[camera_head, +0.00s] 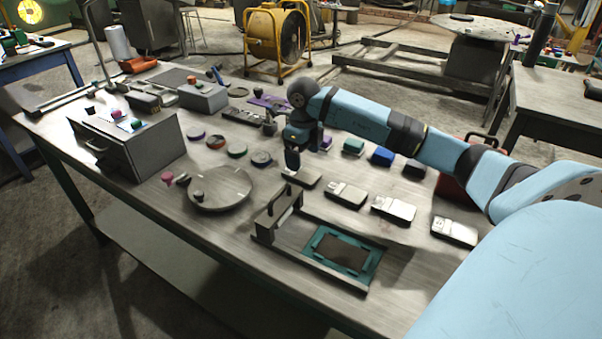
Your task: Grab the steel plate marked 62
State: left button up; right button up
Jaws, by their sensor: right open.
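Several small steel plates lie in a slanting row on the table: a leftmost plate (306,179), a second plate (346,194), a third plate (393,210) and a rightmost plate (454,231). Their markings are too small to read, so I cannot tell which is 62. My right gripper (292,166) is open and points down at the left end of the row, close to the leftmost plate. It partly covers that plate's far left side, and I cannot tell if they touch. My left gripper is not in view.
A frame with a handle and green-edged panel (342,254) stands in front of the plates. A round metal disc (219,188) and a grey box (130,145) are to the left. Coloured blocks, including a blue block (382,156), sit behind the plates.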

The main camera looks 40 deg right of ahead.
aim_at(301, 175)
jog(key=shift+w+a+f, duration=0.1)
jog(key=shift+f, duration=1.3)
jog(key=shift+w+a+f, duration=0.1)
jog(key=shift+f, duration=1.25)
jog(key=shift+c, duration=0.4)
jog(key=shift+r, duration=0.1)
jog(key=c, duration=1.4)
jog(key=shift+o, duration=0.2)
